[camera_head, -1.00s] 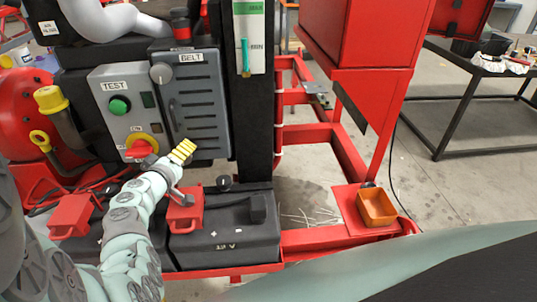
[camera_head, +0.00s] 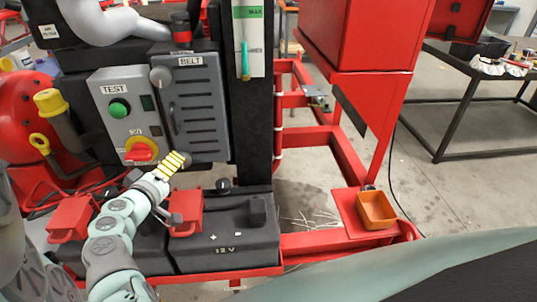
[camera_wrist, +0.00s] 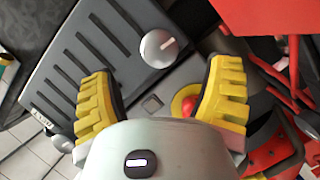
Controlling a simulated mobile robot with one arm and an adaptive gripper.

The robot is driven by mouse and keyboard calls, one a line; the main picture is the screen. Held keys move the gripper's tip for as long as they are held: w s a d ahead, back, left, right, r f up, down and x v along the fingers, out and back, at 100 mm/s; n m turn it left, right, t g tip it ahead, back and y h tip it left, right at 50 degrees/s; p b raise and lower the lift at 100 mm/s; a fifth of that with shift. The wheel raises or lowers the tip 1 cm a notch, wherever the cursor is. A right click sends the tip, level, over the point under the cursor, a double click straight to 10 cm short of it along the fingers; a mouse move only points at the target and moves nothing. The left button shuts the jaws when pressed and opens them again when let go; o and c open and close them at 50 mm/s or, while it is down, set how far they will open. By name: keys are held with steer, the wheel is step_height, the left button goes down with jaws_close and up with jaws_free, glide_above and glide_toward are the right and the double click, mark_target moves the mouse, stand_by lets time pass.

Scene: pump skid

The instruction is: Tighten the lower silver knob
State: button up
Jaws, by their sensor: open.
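The lower silver knob (camera_wrist: 158,47) shows in the wrist view as a round dial with a pale pointer mark, at the lower end of the grey BELT cover (camera_wrist: 95,55). It sits ahead of my gripper (camera_wrist: 164,72), between the line of the two yellow fingertips and apart from them. The fingers are spread wide with nothing between them. In the head view my gripper (camera_head: 178,160) is at the cover's lower edge and largely hides this knob. The upper silver knob (camera_head: 161,76) is at the cover's top left; it also shows in the wrist view (camera_wrist: 62,142).
A TEST box (camera_head: 120,110) with a green button (camera_head: 118,110) and a red-on-yellow switch (camera_head: 140,150) is left of the cover. A black 12 V battery (camera_head: 225,240) and red terminal covers (camera_head: 187,212) lie below. An orange bin (camera_head: 376,210) stands at right.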

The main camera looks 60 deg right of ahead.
steer(key=v, duration=0.6)
steer(key=shift+a, duration=0.1)
stand_by(0.4)
